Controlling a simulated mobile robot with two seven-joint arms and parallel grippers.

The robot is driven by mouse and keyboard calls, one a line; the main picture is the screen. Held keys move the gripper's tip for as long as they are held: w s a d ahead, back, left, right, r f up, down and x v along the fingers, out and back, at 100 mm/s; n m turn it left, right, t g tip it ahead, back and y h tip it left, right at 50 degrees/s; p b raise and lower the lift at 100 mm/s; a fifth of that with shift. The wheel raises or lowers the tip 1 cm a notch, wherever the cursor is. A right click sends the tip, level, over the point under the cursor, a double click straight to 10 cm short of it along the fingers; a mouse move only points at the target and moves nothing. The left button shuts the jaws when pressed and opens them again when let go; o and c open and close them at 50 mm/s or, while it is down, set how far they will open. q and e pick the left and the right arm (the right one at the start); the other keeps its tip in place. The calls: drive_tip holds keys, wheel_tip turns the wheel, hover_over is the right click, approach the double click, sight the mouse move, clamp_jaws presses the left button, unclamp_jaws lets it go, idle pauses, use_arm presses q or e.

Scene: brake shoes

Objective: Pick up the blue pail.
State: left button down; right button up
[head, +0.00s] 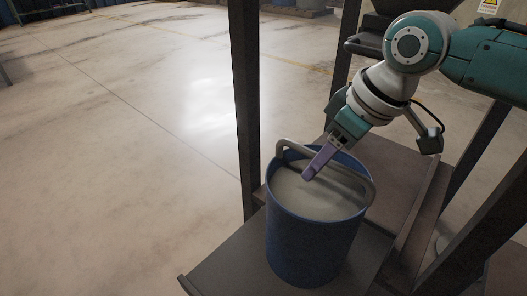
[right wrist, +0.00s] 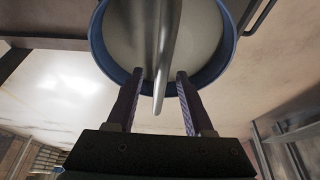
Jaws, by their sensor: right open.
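The blue pail (head: 312,241) stands upright on a dark shelf, with a pale grey inside and a grey bar handle (head: 343,171) across its top. In the right wrist view the pail's blue rim (right wrist: 228,52) fills the top, and the handle (right wrist: 161,75) runs down between the fingers. My right gripper (head: 311,173) is over the pail's mouth at the handle. In the right wrist view my right gripper (right wrist: 159,77) is open, one purple finger on each side of the handle's end, with gaps visible. My left gripper is not in view.
The pail stands on a dark metal shelf (head: 225,262) with a raised brown tray (head: 392,180) behind it. Dark upright posts (head: 243,100) stand left of and behind the pail. Open concrete floor (head: 130,150) lies to the left.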

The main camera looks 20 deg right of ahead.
drive_tip(key=shift+f, duration=0.25)
idle(0.3)
clamp_jaws()
idle(0.4)
idle(0.9)
drive_tip(key=shift+w+r, duration=0.15)
drive_tip(key=shift+r, duration=0.1)
drive_tip(key=shift+a, duration=0.1)
